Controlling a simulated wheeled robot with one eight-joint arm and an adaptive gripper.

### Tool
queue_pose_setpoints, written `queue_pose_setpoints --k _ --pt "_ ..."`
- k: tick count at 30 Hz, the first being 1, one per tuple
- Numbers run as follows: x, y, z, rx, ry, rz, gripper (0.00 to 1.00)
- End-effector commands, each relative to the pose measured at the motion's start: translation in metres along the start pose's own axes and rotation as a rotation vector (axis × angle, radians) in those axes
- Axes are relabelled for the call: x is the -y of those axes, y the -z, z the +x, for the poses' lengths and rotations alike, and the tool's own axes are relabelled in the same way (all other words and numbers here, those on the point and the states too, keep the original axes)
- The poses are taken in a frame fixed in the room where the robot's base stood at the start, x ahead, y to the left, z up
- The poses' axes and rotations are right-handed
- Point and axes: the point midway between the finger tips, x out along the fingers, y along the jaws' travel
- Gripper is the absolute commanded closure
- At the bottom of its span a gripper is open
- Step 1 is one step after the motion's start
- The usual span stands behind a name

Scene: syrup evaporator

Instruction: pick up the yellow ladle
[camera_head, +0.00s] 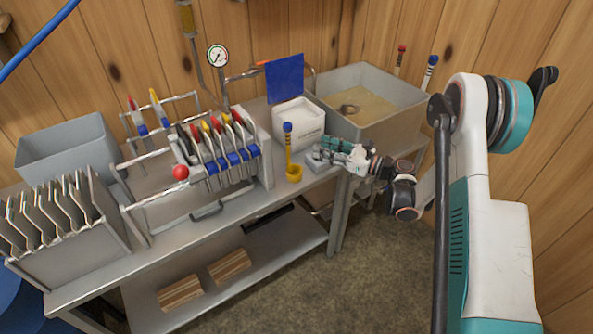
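The yellow ladle (289,155) stands upright near the front edge of the metal table, with a thin yellow stem, a blue top and a yellow cup at its foot. My gripper (322,151) is just to the right of the ladle, reaching in from the right at table height and pointing left. A gap shows between the fingers and the ladle's stem. The fingers are small and blurred, so I cannot tell how far they are spread. A small grey block sits below the fingertips.
A white container (297,127) stands behind the ladle, with a blue sheet (285,78) above it. A rack of colored-handled tools (215,150) is to the left. A grey basin (373,92) of tan liquid is behind my gripper. Floor in front is clear.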

Motion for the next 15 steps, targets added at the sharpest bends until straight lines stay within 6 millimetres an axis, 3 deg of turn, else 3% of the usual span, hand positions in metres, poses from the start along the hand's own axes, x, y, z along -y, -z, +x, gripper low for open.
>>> queue_pose_setpoints --k 15 --pt "-0.001 0.002 0.079 -0.001 -0.003 -0.001 0.63"
